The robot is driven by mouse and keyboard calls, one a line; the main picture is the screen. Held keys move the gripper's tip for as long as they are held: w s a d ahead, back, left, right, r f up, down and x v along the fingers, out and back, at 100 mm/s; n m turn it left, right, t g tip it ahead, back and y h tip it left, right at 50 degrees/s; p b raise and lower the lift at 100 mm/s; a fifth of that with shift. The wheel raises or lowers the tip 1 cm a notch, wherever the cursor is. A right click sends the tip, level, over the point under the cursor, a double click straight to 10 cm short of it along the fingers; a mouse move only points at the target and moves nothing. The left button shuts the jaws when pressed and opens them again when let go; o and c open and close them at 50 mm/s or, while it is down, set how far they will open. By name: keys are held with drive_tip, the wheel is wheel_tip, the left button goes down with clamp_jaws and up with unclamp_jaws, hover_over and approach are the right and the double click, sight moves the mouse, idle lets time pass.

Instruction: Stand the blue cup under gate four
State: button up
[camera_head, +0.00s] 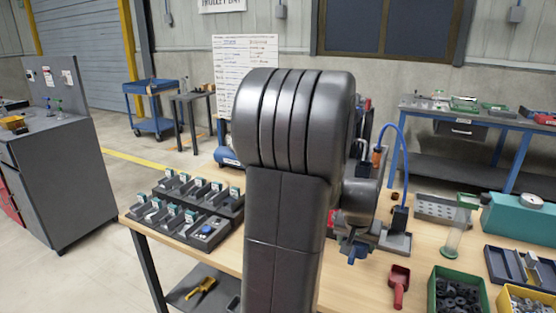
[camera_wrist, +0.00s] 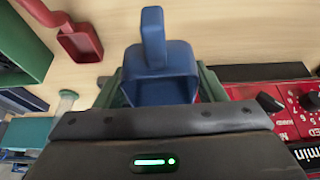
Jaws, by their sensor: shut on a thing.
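The blue cup (camera_wrist: 160,88) is a small square cup with a stubby handle that points to the top of the wrist view. My gripper (camera_wrist: 159,80) is shut on it, with green fingers on both sides. The cup is above the wooden table; its inside cannot be made out. In the head view, my gripper (camera_head: 353,243) and a bit of the blue cup (camera_head: 352,250) show low beside my arm. A dark rack (camera_head: 208,238) of small slots with green-and-white tags stands at the table's left. Tag numbers are too small to read, so I cannot tell gate four.
A red scoop (camera_head: 399,286) lies right of my gripper, near a green bin (camera_head: 458,273) of dark parts. A red box with dials (camera_wrist: 285,112) is close on the right in the wrist view. A clear cylinder (camera_head: 455,236) stands further right. My arm hides the table's middle.

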drive_tip(key=w+a+f+n+p, duration=0.2)
drive_tip(key=w+a, duration=0.2)
drive_tip(key=a, duration=0.5)
drive_tip(key=w+a+f+n+y+p, duration=0.1)
drive_tip(key=w+a+f+n+p, duration=0.1)
drive_tip(key=a, duration=0.6)
drive_tip(key=w+a+f+n+y+p, duration=0.1)
drive_tip(key=w+a+f+n+p, duration=0.1)
drive_tip(key=w+a, duration=0.4)
drive_tip(key=shift+w+a+f+t+p, duration=0.1)
drive_tip(key=shift+a+t+p, duration=0.4)
drive_tip(key=shift+a, duration=1.3)
